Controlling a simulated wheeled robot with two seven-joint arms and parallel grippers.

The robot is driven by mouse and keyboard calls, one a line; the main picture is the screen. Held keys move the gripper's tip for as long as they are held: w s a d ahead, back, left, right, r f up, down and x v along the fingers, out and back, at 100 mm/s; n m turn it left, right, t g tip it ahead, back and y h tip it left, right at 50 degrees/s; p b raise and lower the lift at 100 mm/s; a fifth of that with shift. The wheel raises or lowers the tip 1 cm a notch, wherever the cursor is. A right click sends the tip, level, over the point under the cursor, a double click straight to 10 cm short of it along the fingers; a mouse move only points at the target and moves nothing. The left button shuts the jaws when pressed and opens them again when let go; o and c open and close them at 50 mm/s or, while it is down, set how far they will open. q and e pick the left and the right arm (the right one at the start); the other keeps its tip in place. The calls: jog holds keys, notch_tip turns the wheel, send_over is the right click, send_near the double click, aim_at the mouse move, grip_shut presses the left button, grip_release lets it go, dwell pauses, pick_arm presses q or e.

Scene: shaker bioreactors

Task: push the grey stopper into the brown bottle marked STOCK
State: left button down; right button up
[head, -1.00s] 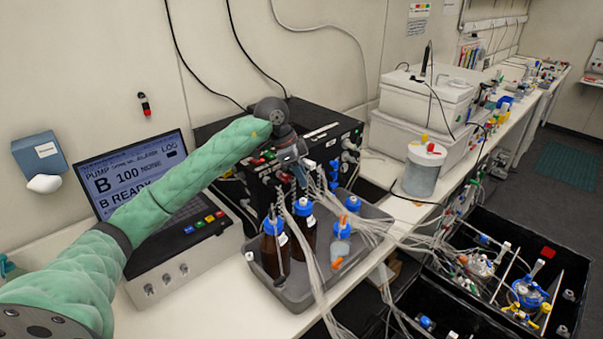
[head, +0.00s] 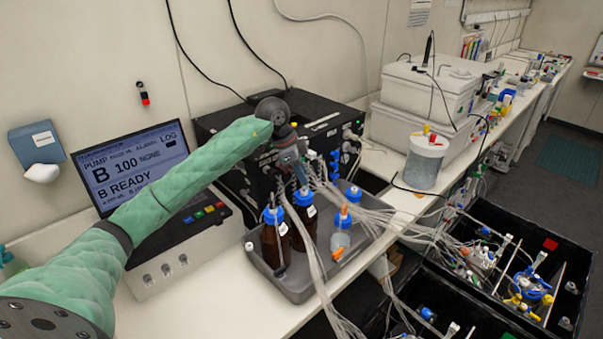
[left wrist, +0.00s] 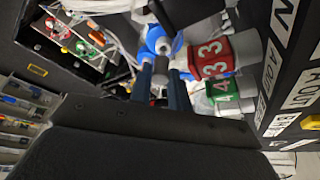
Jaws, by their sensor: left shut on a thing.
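Two brown bottles with blue caps stand in the grey tray (head: 296,290): a left one (head: 275,246) and one just behind it to the right (head: 304,230). Both carry white labels, too small to read, so I cannot tell which is marked STOCK. My left gripper (head: 300,176) is above and behind them, near the black pump unit's front; its fingertips are hidden among tubes. In the left wrist view my blue fingers (left wrist: 162,75) are shut on a small grey piece, apparently the grey stopper (left wrist: 160,66). A blue cap-like part (left wrist: 160,40) shows just beyond it. My right gripper is out of view.
The black pump unit (head: 335,132) stands close behind the gripper. Its red (left wrist: 216,57) and green (left wrist: 224,88) numbered knobs are close to the fingers. Pale tubes (head: 365,212) drape across the tray. A clear bottle (head: 341,240) stands at the tray's right.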

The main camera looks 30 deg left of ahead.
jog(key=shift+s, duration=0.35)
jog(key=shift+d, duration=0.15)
pick_arm(q)
jog(key=shift+f, duration=0.2)
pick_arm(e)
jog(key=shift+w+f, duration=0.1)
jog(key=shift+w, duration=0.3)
pick_arm(q)
jog(key=shift+f, duration=0.3)
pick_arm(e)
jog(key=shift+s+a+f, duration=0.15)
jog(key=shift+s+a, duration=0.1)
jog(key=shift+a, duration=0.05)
pick_arm(q)
jog(key=shift+f, duration=0.1)
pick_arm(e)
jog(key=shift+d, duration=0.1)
pick_arm(q)
jog(key=shift+a+f+b, duration=0.1)
jog(key=shift+f+b, duration=0.55)
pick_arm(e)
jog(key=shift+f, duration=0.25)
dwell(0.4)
pick_arm(q)
jog(key=c, duration=1.2)
grip_release()
jog(key=shift+c, duration=0.2)
